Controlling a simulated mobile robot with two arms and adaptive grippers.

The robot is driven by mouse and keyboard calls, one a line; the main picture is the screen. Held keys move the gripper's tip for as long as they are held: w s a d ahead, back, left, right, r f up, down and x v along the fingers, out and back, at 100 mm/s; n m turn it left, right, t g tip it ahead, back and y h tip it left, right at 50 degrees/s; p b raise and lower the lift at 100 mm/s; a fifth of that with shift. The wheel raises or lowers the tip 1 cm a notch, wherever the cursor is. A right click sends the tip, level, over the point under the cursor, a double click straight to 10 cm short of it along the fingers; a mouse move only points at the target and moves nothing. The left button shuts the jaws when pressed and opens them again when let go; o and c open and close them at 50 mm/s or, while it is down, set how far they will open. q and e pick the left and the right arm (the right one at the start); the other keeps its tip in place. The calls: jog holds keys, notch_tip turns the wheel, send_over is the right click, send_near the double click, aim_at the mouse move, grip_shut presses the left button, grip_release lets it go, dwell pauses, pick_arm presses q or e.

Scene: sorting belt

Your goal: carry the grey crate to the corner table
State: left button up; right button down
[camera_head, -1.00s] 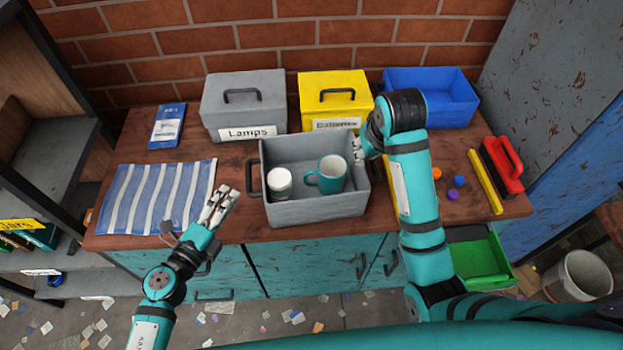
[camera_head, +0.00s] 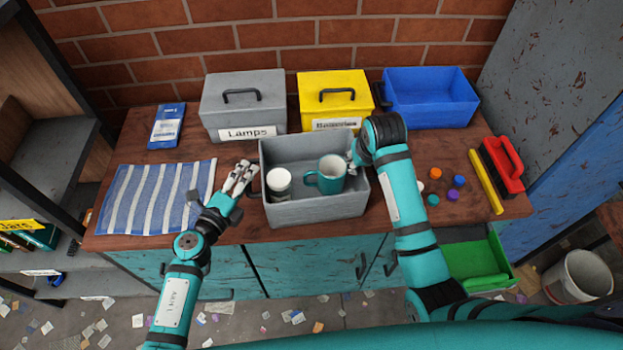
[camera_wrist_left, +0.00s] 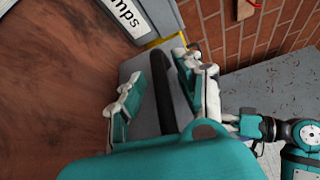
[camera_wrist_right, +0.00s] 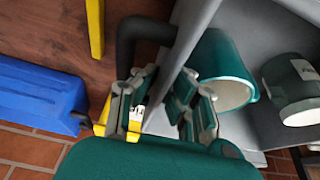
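The open grey crate (camera_head: 315,212) stands on the wooden bench, holding a teal mug (camera_head: 332,174) and a white-and-dark cup or jar (camera_head: 279,184). My left gripper (camera_head: 240,178) is at the crate's left side. In the left wrist view its open fingers (camera_wrist_left: 163,95) stand on either side of the dark handle bar (camera_wrist_left: 162,85), with a gap visible. My right gripper (camera_head: 351,158) is at the crate's right rim. In the right wrist view its fingers (camera_wrist_right: 162,105) are apart, with the crate wall between them; the black handle (camera_wrist_right: 140,32) passes partly behind one finger.
Behind the crate stand a grey Lamps box (camera_head: 243,104), a yellow box (camera_head: 335,99) and a blue bin (camera_head: 430,97). A striped cloth (camera_head: 157,197) lies left. Coloured caps (camera_head: 453,195), a yellow bar (camera_head: 486,182) and a red-handled tool (camera_head: 503,165) lie right. Litter covers the floor.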

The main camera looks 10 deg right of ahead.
pick_arm(q)
grip_shut()
jog(key=shift+r, duration=0.15)
pick_arm(e)
jog(key=shift+r, duration=0.2)
